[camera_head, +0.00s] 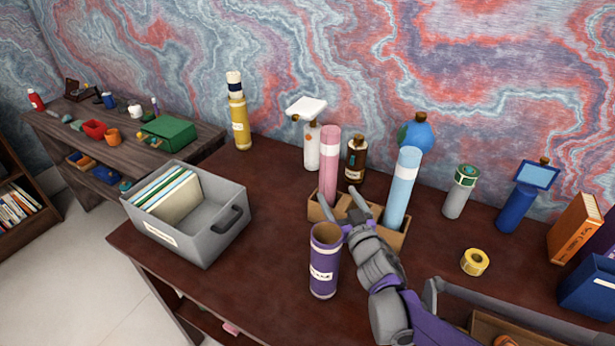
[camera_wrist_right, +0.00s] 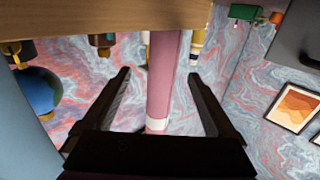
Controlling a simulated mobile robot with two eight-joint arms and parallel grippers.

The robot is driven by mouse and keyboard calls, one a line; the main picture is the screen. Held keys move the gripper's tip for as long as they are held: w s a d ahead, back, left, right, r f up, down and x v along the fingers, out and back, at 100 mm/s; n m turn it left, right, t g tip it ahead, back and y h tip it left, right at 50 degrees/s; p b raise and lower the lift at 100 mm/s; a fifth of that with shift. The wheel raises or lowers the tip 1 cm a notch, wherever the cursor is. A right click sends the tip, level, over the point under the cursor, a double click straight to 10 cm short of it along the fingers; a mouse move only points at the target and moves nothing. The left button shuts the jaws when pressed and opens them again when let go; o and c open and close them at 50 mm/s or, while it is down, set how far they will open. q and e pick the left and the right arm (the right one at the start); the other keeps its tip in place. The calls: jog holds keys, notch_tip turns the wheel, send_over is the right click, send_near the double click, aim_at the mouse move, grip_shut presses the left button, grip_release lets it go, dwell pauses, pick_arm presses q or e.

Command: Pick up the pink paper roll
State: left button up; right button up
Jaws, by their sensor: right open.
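The pink paper roll (camera_head: 330,165) stands upright in the left part of a brown cardboard holder (camera_head: 318,209) on the desk, with a pale band near its top. A light blue roll (camera_head: 402,188) stands in the holder's right part. My right gripper (camera_head: 352,197) is open and empty, in front of the holder and close to the pink roll. In the right wrist view, the picture is upside down and the pink roll (camera_wrist_right: 165,75) appears between the two open fingers (camera_wrist_right: 160,76). I cannot tell how deep it is between them. My left gripper is not in view.
A purple cylinder (camera_head: 323,262) stands just left of my right wrist. A white bottle (camera_head: 311,148) and a brown bottle (camera_head: 355,160) are behind the rolls. A grey bin (camera_head: 215,215) stands left; yellow tape (camera_head: 474,262) lies right. The desk between bin and holder is clear.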

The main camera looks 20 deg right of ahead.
aim_at(332, 186)
jog(key=w, duration=0.4)
jog(key=shift+w+r, duration=0.1)
jog(key=shift+w, duration=0.1)
jog(key=w, duration=0.5)
jog(key=shift+w, duration=0.25)
grip_shut()
